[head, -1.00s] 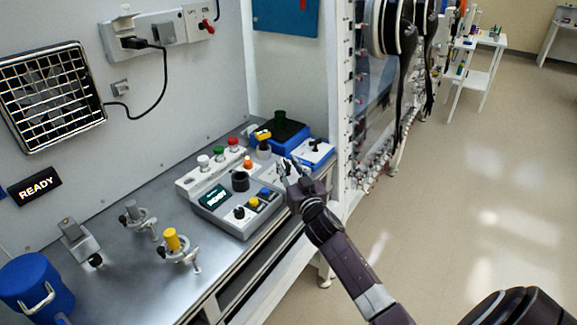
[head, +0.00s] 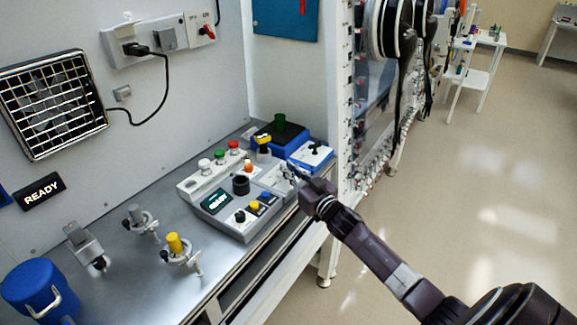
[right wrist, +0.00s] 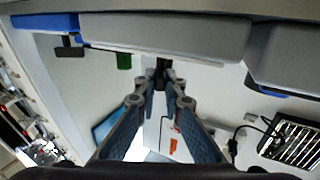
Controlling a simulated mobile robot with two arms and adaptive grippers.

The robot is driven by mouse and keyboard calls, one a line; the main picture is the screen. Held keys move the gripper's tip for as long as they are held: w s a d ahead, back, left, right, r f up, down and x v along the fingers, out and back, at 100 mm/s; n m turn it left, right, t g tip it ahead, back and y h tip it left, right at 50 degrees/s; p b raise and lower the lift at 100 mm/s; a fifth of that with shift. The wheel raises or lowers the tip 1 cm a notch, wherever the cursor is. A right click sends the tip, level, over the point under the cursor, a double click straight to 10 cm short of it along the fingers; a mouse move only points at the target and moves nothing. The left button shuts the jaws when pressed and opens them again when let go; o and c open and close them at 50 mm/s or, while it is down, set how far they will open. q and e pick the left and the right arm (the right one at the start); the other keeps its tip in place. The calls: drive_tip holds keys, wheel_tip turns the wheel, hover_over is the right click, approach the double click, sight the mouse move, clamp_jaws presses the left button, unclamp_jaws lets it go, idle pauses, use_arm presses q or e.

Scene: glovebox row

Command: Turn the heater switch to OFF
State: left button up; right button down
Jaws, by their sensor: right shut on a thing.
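My right gripper (head: 287,170) is at the low grey box (head: 270,180) between the control panel and the blue-edged units. In the right wrist view the gripper (right wrist: 163,84) is shut, its fingertips together on a small black switch knob (right wrist: 162,66) on the front of the grey box (right wrist: 165,35). In the head view the fingers hide this knob, and I cannot read its position or any label. My left gripper is not in view.
The control panel (head: 222,224) with knobs and buttons stands just left of the gripper. A blue-edged unit with a black knob (head: 313,150) sits to the right. Clamps (head: 177,246) and a blue canister (head: 38,290) lie nearer on the bench. The floor on the right is clear.

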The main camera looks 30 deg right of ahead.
drive_tip(key=shift+d+n+y, duration=0.25)
drive_tip(key=shift+n+y, duration=0.25)
drive_tip(key=shift+y, duration=0.1)
drive_tip(key=shift+f+n+y+b, duration=0.1)
drive_tip(key=shift+n+y+b, duration=0.5)
drive_tip(key=shift+y, duration=0.5)
drive_tip(key=shift+d+n+g+y+b, duration=0.1)
drive_tip(key=shift+n+g+y+b, duration=0.3)
drive_tip(key=shift+n+y+b, duration=0.65)
drive_tip(key=shift+n+g+y, duration=0.25)
drive_tip(key=shift+g+y, duration=0.05)
drive_tip(key=shift+y, duration=0.65)
drive_tip(key=c, duration=2)
unclamp_jaws()
drive_tip(key=shift+c, duration=0.2)
